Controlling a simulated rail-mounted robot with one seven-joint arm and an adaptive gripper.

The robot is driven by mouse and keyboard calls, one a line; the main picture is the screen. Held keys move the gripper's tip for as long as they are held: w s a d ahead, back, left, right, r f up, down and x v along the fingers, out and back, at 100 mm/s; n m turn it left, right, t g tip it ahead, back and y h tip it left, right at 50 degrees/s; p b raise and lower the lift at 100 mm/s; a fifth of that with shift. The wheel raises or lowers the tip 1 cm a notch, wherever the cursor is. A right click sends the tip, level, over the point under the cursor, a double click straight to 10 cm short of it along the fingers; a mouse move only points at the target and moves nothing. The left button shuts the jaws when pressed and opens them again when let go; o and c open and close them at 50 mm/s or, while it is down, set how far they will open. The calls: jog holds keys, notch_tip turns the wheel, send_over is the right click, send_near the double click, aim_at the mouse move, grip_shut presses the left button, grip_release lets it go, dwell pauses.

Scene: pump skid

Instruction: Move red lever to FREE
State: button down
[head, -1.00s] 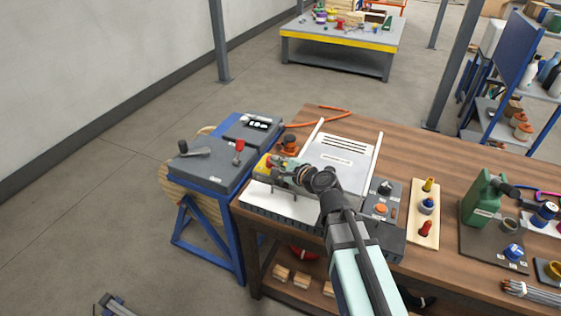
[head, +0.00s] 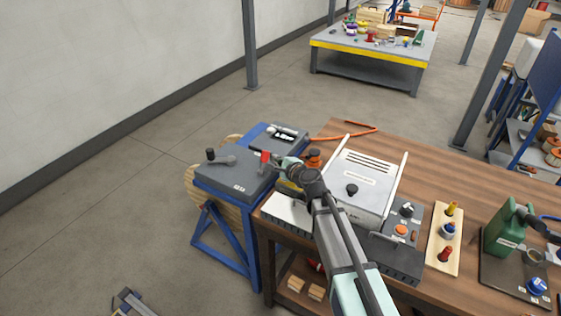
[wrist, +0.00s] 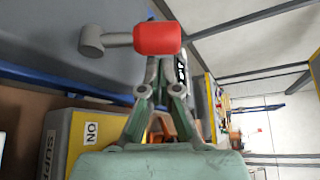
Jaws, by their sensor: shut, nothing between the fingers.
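The red lever (head: 265,156) stands on the grey panel of the blue-framed stand, left of the wooden bench. In the wrist view its red grip (wrist: 157,38) and grey stem (wrist: 110,41) lie across the top, just beyond the fingertips. My gripper (head: 279,160) is beside the lever on its right, fingers shut and empty. In the wrist view my gripper (wrist: 166,72) has its tips very close to the red grip; I cannot tell whether they touch. No FREE label is readable.
A black-knobbed grey crank (head: 220,157) sits on the same panel, to the left. A white-topped case (head: 362,180) stands right of my gripper on the bench (head: 440,172).

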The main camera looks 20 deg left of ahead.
jog(key=shift+s+f+b, duration=0.1)
jog(key=shift+f+b, duration=0.1)
jog(key=shift+b, duration=0.65)
jog(key=shift+a+r+b, duration=0.1)
jog(key=shift+r+b, duration=0.1)
jog(key=shift+b, duration=0.2)
